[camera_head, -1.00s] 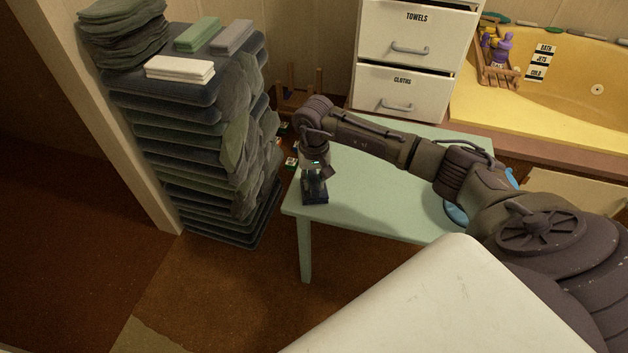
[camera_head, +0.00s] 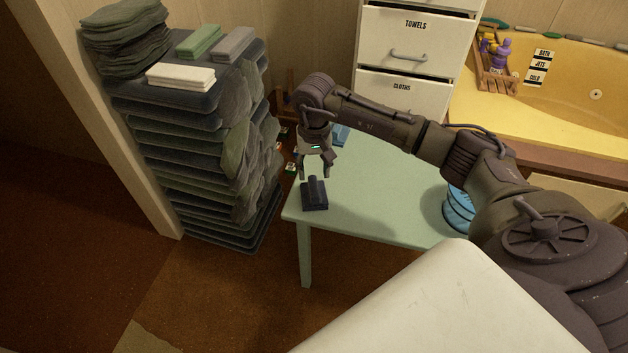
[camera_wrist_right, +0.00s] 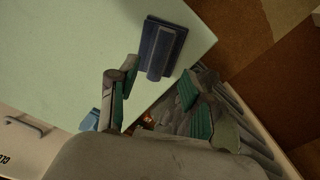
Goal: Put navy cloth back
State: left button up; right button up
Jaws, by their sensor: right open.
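The navy cloth (camera_head: 314,198) lies folded, with a raised ridge along its middle, at the near left corner of the green table (camera_head: 385,195). It also shows in the right wrist view (camera_wrist_right: 160,50), near the table's edge. My right gripper (camera_head: 314,176) is open and empty just above and behind the cloth, apart from it. In the right wrist view its two green-padded fingers (camera_wrist_right: 158,82) are spread, with the cloth beyond their tips. My left gripper is in neither view.
A tall towel stack (camera_head: 205,150) stands left of the table, with green (camera_head: 198,41), grey (camera_head: 234,44) and white (camera_head: 181,76) folded cloths on top. Behind are drawers marked TOWELS (camera_head: 440,45) and CLOTHS (camera_head: 435,90). Blue items (camera_head: 341,134) (camera_head: 458,210) sit on the table.

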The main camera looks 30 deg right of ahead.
aim_at(314, 186)
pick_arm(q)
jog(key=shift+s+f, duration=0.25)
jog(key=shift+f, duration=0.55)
pick_arm(e)
notch_tip(314, 186, up, 5)
jog(key=shift+r, duration=0.1)
